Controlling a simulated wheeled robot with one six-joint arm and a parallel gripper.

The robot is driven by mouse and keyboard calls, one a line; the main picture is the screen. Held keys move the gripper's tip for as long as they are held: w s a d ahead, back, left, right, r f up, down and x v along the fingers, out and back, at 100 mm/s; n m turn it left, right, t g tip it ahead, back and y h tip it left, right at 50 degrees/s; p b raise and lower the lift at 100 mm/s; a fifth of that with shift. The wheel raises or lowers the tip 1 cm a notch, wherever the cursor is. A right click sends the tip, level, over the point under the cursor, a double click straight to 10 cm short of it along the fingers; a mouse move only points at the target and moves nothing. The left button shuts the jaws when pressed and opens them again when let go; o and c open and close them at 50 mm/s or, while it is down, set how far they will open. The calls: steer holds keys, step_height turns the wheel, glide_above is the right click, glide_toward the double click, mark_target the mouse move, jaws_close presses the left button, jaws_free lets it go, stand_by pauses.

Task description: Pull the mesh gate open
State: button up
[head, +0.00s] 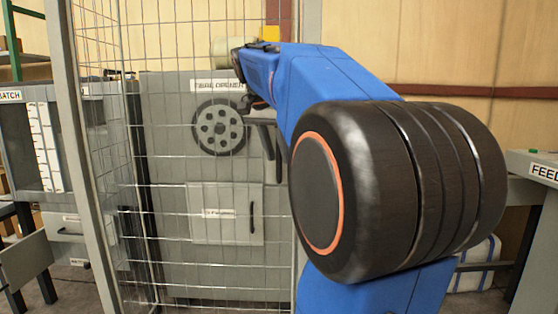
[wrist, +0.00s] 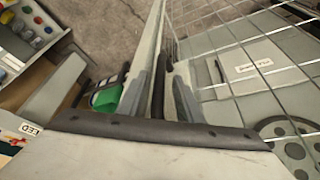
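The mesh gate (head: 165,165) is a panel of thin wire grid, standing upright in front of a grey machine. Its mesh also shows at the upper right of the wrist view (wrist: 235,50). My blue arm reaches from the right, and my gripper (head: 268,150) is at the gate's right side, partly hidden by the arm. In the wrist view, my gripper's two grey fingers (wrist: 160,97) stand apart on either side of a light grey upright (wrist: 157,40) and a dark narrow bar, perhaps the handle. I cannot tell whether the fingers press on either.
The grey machine (head: 165,120) has a round dark wheel and a small door. A grey post (head: 82,150) stands left of the gate. A bench with a FEED label (head: 530,160) is at the right edge. Bare floor (wrist: 110,25) shows in the wrist view.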

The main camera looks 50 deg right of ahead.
steer(key=shift+x, duration=1.3)
jaws_close()
steer(key=shift+a, duration=0.1)
